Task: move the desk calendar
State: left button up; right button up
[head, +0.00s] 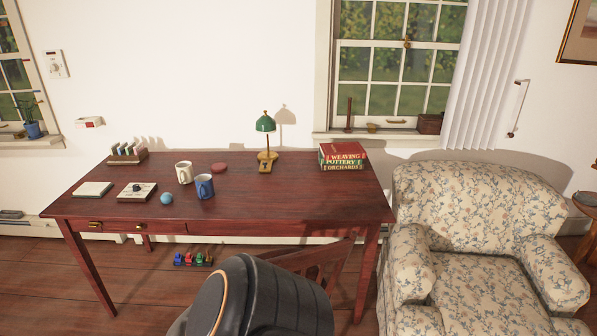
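A dark red wooden desk (270,205) stands against the wall. On its left part lies a low, dark-edged block with a pale top and small dark marks (137,191). A flat pale pad or book (92,188) lies to the left of it. Neither is clearly readable as the desk calendar, so I cannot tell which one it is. Neither of my grippers is in view.
The desk also holds a letter rack (127,155), white mug (184,173), blue mug (204,187), blue ball (166,199), green lamp (266,124) and stacked books (342,157). A wooden chair (325,262) stands at its front; a floral armchair (475,205) is right. The desk's right front is clear.

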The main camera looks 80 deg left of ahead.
aim_at(127, 194)
jog(key=u, duration=3.3)
